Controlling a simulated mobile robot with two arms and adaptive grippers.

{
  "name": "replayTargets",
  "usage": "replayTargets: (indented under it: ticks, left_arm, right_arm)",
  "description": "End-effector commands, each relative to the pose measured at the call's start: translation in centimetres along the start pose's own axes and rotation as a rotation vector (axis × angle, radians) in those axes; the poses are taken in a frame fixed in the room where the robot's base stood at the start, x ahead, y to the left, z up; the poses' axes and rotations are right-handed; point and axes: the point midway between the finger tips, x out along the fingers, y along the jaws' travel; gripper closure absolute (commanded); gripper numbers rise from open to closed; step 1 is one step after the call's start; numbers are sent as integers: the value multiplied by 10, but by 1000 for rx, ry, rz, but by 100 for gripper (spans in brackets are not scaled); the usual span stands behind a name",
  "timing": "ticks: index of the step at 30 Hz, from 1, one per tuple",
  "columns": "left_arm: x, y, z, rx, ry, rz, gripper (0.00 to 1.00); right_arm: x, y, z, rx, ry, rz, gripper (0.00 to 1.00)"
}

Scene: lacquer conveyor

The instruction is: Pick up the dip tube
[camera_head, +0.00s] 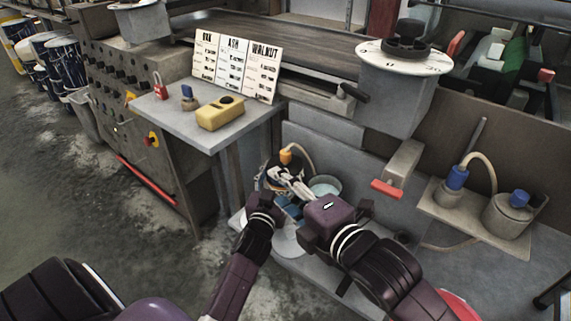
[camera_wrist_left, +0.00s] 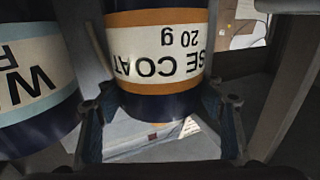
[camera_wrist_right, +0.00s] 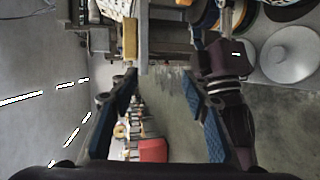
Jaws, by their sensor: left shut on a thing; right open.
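My left gripper (camera_head: 278,180) is at the low shelf, its fingers on either side of a dark can (camera_wrist_left: 160,100) with an orange-banded "BASE COAT 20 g" label, upside down in the left wrist view. An orange cap with a pale curved tube (camera_head: 301,152), possibly the dip tube, rises by that can in the head view. Another pale curved tube (camera_head: 487,160) runs from a blue cap (camera_head: 456,178) at the right.
A can with a blue-striped label (camera_wrist_left: 30,80) stands beside the base coat can. A grey bowl (camera_head: 325,186) is close behind the grippers, and round grey lids (camera_wrist_right: 288,55) lie nearby. A small table (camera_head: 180,122) holds a yellow box (camera_head: 220,113) and cards. A grey holder (camera_head: 508,215) stands right.

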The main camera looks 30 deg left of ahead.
Motion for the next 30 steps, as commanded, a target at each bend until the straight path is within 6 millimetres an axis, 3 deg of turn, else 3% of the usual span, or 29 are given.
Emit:
replayTargets:
  ticks: [1,3,7,19,24,30]
  left_arm:
    - [0,0,0,0,0,0,85]
    - [0,0,0,0,0,0,85]
    - [0,0,0,-1,0,0,85]
    - [0,0,0,-1,0,0,85]
    - [0,0,0,-1,0,0,85]
    - [0,0,0,-1,0,0,85]
  right_arm:
    - [18,-19,-10,-74,-15,-65,57]
    - [36,-47,-9,-212,-58,-170,57]
    - [53,-70,13,-502,-135,-311,57]
    - [69,-44,44,-1182,-191,-423,57]
    - [70,-37,54,-1327,-204,-448,57]
    - [79,-37,62,-1368,-209,-457,57]
